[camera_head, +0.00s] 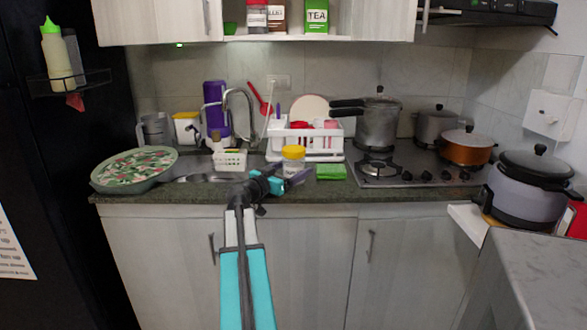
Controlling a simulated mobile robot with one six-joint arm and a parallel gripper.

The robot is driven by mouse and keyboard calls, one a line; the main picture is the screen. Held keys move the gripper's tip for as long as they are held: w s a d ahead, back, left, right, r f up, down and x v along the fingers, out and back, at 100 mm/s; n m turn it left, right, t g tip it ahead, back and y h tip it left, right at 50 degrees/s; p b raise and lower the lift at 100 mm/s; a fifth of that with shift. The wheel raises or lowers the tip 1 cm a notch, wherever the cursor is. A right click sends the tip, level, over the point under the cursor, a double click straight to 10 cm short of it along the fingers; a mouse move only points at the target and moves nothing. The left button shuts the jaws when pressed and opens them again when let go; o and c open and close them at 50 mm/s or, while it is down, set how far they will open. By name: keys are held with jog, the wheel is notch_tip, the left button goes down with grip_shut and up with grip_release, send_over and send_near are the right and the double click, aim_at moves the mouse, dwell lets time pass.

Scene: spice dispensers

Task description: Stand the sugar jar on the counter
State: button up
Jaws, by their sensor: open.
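A clear jar with a yellow lid (293,162) stands upright on the dark counter (330,190), in front of the white dish rack. It may be the sugar jar, but I cannot read a label on it. I cannot tell whether a finger touches the jar. On the shelf above, a red-lidded jar (257,17), a dark labelled container (276,17) and a green TEA container (317,17) stand side by side.
The stove with pots (376,120) is farther right. A patterned tray (135,168) lies at far left.

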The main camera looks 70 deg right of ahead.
jog(key=v, duration=1.1)
jog(key=shift+b, duration=0.35)
jog(key=shift+s, duration=0.1)
